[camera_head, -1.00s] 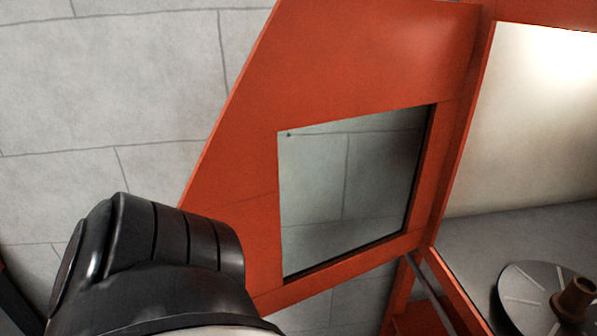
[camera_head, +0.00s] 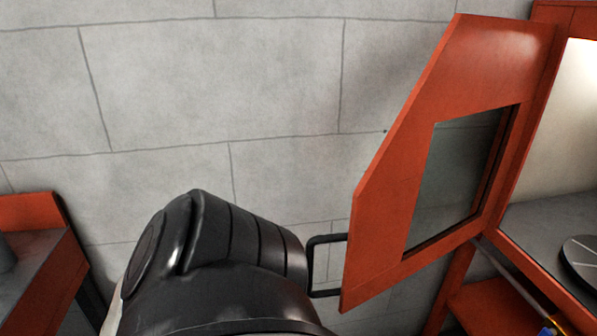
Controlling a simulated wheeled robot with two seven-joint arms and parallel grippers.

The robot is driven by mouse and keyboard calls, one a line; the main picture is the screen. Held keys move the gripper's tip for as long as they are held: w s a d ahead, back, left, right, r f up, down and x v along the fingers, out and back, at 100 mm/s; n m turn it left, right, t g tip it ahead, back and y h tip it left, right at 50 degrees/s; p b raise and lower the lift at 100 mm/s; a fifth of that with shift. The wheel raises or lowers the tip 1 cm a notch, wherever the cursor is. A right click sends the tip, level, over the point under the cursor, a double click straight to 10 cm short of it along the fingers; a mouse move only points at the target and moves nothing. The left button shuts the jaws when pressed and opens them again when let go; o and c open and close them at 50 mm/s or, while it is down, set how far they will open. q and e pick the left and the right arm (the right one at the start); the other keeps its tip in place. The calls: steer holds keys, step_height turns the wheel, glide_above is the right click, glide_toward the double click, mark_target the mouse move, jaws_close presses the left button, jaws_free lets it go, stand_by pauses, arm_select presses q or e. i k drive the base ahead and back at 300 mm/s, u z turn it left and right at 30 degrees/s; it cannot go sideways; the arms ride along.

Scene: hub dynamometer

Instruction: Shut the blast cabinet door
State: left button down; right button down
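The orange blast cabinet door (camera_head: 385,215) stands swung open to the left of the cabinet opening, hinged along its right edge. It has a dark-framed glass window (camera_head: 455,180). A black bar handle (camera_head: 312,265) sticks out from the door's left edge. My black left arm link (camera_head: 230,260) is in front of and left of the door and overlaps the handle's left end in the picture; I cannot tell if they touch. Neither gripper's fingers show. The cabinet's pale interior (camera_head: 565,130) shows at the right edge.
Inside the cabinet, part of a grey disc (camera_head: 582,262) shows. Orange framing (camera_head: 490,310) lies below the cabinet. A grey block wall (camera_head: 210,90) is behind, with open space left of the door.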

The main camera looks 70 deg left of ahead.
mark_target(480, 63)
steer(key=u, duration=1.65)
